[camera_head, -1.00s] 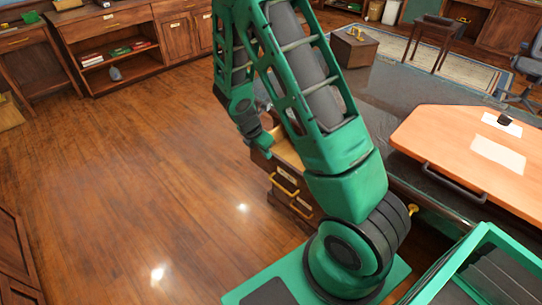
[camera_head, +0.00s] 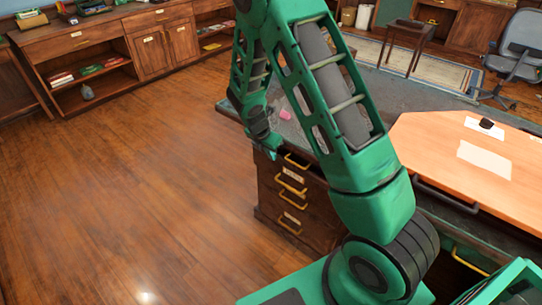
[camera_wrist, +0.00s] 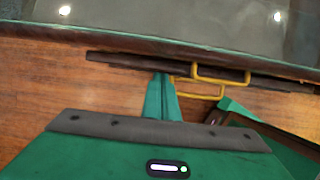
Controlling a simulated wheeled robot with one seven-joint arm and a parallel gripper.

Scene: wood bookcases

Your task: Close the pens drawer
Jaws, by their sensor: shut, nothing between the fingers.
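A dark wood drawer stack (camera_head: 268,195) with brass handles and small labels stands under the desk in the head view. The labels are too small to read, so I cannot tell which drawer is for pens. The top drawer front (camera_head: 272,166) shows no open interior and looks nearly flush, partly hidden by my arm. In the wrist view a dark drawer edge (camera_wrist: 120,58) and a yellow handle (camera_wrist: 222,80) lie just past my gripper (camera_wrist: 161,76). My gripper is shut and empty, its tips at or very near that edge; contact is unclear.
The desk (camera_head: 235,108) has a dark top with a small pink item (camera_head: 286,115). An orange-topped surface (camera_head: 440,155) with papers lies right of my arm. The wood floor (camera_head: 130,200) at left is clear. Low cabinets (camera_head: 100,65) line the back.

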